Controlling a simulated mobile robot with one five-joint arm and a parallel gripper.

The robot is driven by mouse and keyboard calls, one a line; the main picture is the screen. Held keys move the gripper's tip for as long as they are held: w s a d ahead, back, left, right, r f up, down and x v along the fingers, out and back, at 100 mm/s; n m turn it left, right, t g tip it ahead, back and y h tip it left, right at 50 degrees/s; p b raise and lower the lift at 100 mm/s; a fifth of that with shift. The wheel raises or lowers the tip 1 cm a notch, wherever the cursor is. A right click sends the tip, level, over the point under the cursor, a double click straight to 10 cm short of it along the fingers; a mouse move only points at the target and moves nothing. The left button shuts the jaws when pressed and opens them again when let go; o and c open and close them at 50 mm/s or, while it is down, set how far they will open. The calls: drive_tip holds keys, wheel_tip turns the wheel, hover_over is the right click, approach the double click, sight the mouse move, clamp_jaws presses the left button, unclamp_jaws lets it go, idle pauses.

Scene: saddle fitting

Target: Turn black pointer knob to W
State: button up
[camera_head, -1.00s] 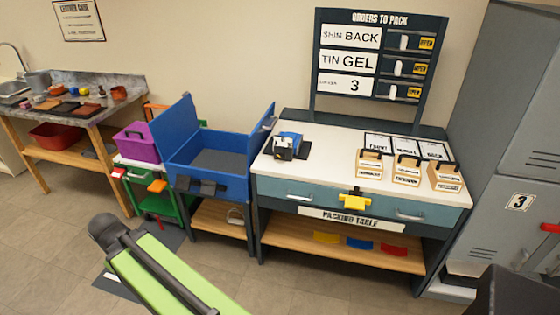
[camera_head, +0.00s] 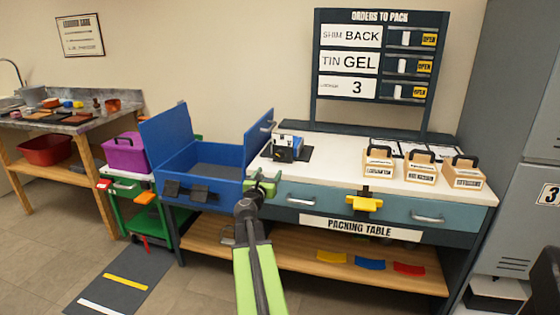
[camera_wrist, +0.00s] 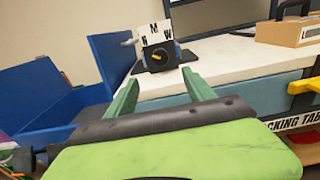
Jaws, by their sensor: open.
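The small dial device (camera_head: 288,148) stands on the left part of the white packing table top. In the wrist view its white plate (camera_wrist: 156,33) shows letters, with M at the top and W at the right. Below the plate is the black knob (camera_wrist: 150,66) with a small yellow-orange mark. Which letter it points to is too small to tell. My gripper (camera_head: 262,182) is at the table's front left edge, in front of the device. In the wrist view my gripper (camera_wrist: 160,75) is open and empty, its green fingers apart on either side below the knob, not touching it.
A blue open box (camera_head: 205,165) stands close left of the gripper. Labelled wooden boxes (camera_head: 420,168) sit on the table's right part. A yellow latch (camera_head: 365,202) juts from the table front. The table top between device and boxes is clear.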

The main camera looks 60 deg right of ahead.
sight(279, 156)
drive_tip(key=x, duration=1.5)
drive_tip(key=shift+d+f, duration=0.1)
clamp_jaws()
drive_tip(key=shift+w, duration=0.2)
drive_tip(key=shift+s, duration=0.1)
